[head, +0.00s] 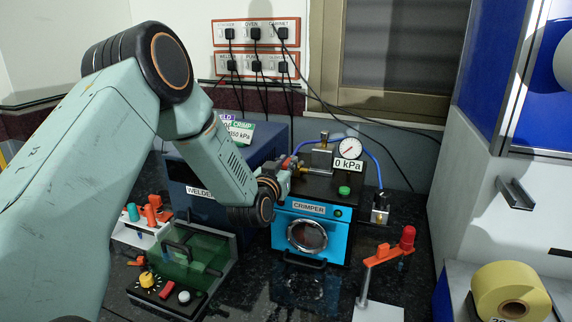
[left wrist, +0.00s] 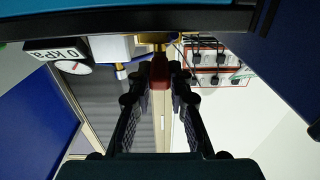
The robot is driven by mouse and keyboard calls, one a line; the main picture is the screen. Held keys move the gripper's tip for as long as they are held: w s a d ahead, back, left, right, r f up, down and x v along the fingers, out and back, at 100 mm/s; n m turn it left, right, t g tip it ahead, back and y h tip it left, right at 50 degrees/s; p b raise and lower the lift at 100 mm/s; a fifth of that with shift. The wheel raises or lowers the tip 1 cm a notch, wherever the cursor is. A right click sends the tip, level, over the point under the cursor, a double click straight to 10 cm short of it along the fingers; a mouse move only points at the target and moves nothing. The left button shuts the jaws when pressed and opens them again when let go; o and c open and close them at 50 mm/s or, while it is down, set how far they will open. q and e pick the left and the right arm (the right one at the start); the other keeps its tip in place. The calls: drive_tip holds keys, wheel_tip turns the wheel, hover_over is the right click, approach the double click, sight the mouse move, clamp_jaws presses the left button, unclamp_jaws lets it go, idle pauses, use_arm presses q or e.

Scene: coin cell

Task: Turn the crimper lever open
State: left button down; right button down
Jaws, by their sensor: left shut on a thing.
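The crimper (head: 325,225) is a bright blue box with a round front window, a CRIMPER label and a dark top, on the dark counter. On its top stand a brass fitting (head: 320,155), a green button (head: 344,190) and a gauge (head: 348,149) with a 0 kPa sign. My left gripper (head: 284,176) is at the top left corner of the crimper, mostly hidden behind my wrist. In the left wrist view its fingers (left wrist: 160,78) close on the red lever grip (left wrist: 160,74), beside the brass fitting. My right gripper is out of view.
The dark blue welder (head: 188,178) stands behind my left arm. A green-covered device (head: 195,258) with knobs is at front left. An orange-armed stand (head: 380,255) is at right, near a yellow tape roll (head: 510,290). A blue hose (head: 372,158) arches behind the crimper.

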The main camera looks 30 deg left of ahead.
use_arm(q)
drive_tip(key=shift+w+d+n+g+y+b, duration=0.15)
drive_tip(key=shift+d+n+g+y+b, duration=0.15)
drive_tip(key=shift+n+y, duration=0.45)
drive_tip(key=shift+w+d+n+g+y+b, duration=0.15)
drive_tip(key=shift+d+n+g+y, duration=0.25)
drive_tip(key=shift+y, duration=0.55)
drive_tip(key=y, duration=0.1)
drive_tip(key=n+g+y, duration=0.1)
drive_tip(key=n, duration=0.1)
drive_tip(key=shift+w+d+r+y, duration=0.1)
drive_tip(key=shift+w+d+y, duration=0.15)
drive_tip(key=shift+d+y, duration=0.15)
drive_tip(key=shift+w+d+n+g+y, duration=0.15)
drive_tip(key=shift+w+n+g+y, duration=0.1)
drive_tip(key=shift+n+g+y, duration=0.6)
drive_tip(key=shift+w+d+n+g+y, duration=0.2)
drive_tip(key=shift+n+g+y, duration=0.5)
drive_tip(key=shift+g, duration=0.25)
drive_tip(key=shift+w+d+n+g+y, duration=0.15)
drive_tip(key=shift+w+n+g+y, duration=0.1)
drive_tip(key=shift+n+g+y, duration=0.6)
drive_tip(key=shift+r+g, duration=0.1)
drive_tip(key=shift+g, duration=0.15)
drive_tip(key=c, duration=1.7)
unclamp_jaws()
drive_tip(key=o, duration=0.5)
drive_tip(key=shift+f, duration=0.2)
drive_tip(key=shift+v, duration=3.7)
